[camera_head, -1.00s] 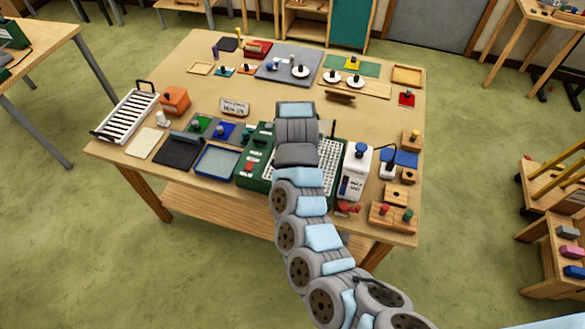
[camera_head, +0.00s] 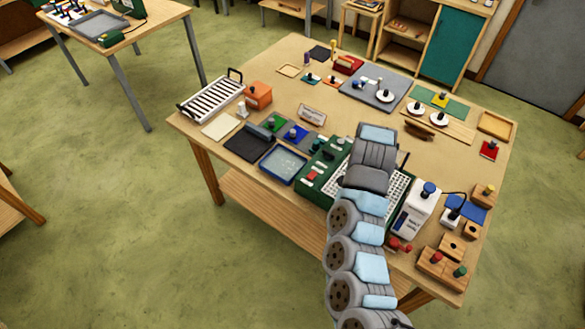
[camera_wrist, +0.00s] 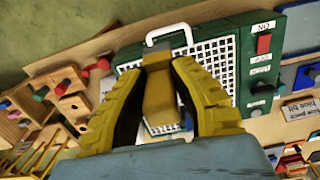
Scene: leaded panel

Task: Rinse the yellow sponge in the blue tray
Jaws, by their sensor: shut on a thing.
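The blue tray (camera_head: 262,168) lies on the near side of the table in the head view, just left of the green machine. It has a blue rim and a pale inside. Part of it shows at the right edge of the wrist view (camera_wrist: 303,28). My gripper (camera_wrist: 160,62) has ribbed yellow fingers and is shut on the yellow sponge (camera_wrist: 160,98), a tan-yellow block between them. The gripper is over the white grid of the green machine. In the head view my arm hides the fingers and sponge.
A dark mat with a roller (camera_head: 245,143) lies left of the tray. Blue and green pads with knobs lie behind it. The middle of the table has free room.

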